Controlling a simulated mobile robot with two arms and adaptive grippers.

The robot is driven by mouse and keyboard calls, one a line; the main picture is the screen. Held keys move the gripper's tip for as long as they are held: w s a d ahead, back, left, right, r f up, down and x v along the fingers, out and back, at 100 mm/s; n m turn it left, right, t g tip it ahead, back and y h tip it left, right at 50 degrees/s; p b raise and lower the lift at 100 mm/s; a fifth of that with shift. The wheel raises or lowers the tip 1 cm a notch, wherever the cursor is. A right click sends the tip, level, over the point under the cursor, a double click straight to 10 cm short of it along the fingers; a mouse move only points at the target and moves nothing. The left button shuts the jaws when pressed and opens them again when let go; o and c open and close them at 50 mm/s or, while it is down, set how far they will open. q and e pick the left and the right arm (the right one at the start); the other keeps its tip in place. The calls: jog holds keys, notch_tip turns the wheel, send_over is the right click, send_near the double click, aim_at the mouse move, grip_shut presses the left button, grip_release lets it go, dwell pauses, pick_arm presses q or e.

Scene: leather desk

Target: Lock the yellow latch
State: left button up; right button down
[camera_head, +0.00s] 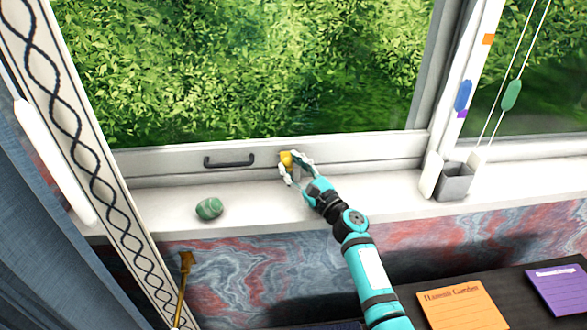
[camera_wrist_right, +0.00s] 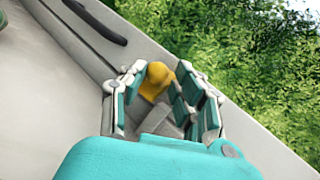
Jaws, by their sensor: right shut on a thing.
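The yellow latch (camera_head: 287,159) sits on the lower window frame, to the right of the dark handle (camera_head: 229,161). My right gripper (camera_head: 294,168) is at the latch with its fingers around it. In the right wrist view the yellow latch (camera_wrist_right: 157,80) lies between the teal finger pads of my right gripper (camera_wrist_right: 160,98), which is shut on it. The fingers hide part of the latch, and its lower part is hard to make out. My left gripper is not in either view.
A green stone (camera_head: 209,208) lies on the white sill (camera_head: 250,205) to the left. A grey cup (camera_head: 455,182) stands at the right end of the sill. Orange (camera_head: 455,307) and purple (camera_head: 558,290) papers lie on the dark desk below. The sill between stone and gripper is clear.

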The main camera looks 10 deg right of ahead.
jog(key=c, duration=1.2)
grip_release()
jog(key=shift+s+a+f, duration=0.2)
jog(key=shift+a+f, duration=0.05)
jog(key=shift+a, duration=0.15)
jog(key=shift+o, duration=0.3)
jog(key=shift+r, duration=0.1)
jog(key=shift+w+r, duration=0.1)
jog(key=shift+w, duration=0.05)
jog(key=shift+d, duration=0.1)
jog(key=v, duration=1.2)
